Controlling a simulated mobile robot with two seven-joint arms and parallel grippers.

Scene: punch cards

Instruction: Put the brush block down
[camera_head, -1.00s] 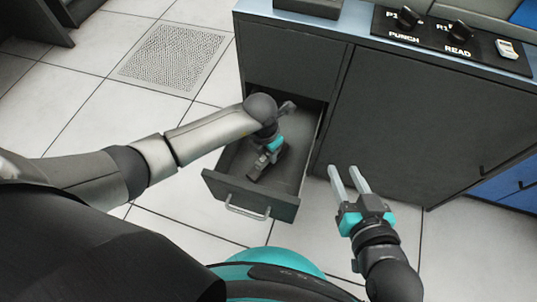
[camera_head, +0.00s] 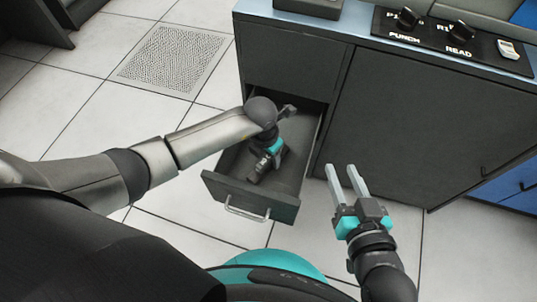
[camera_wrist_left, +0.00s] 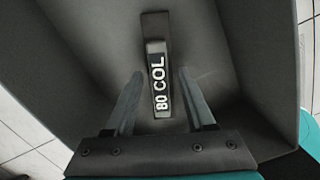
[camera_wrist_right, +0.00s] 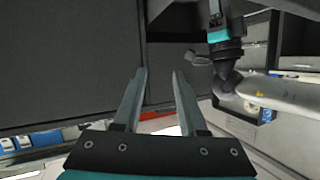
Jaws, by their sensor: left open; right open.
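The brush block (camera_wrist_left: 160,85), a narrow dark piece with a white "80 COL" label, lies on the floor of the open drawer (camera_head: 250,194). My left gripper (camera_head: 263,166) reaches down into the drawer. In the left wrist view its open fingers (camera_wrist_left: 160,95) stand on either side of the block, with a visible gap on each side. In the head view the block is hard to tell from the dark gripper. My right gripper (camera_head: 345,172) is open and empty, in front of the cabinet to the right of the drawer.
The grey cabinet (camera_head: 410,120) stands behind, with a closed upper drawer front (camera_head: 290,62) over the open one. A knob panel (camera_head: 450,40) is on top. The open drawer has a metal handle (camera_head: 246,213). Tiled floor lies clear to the left.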

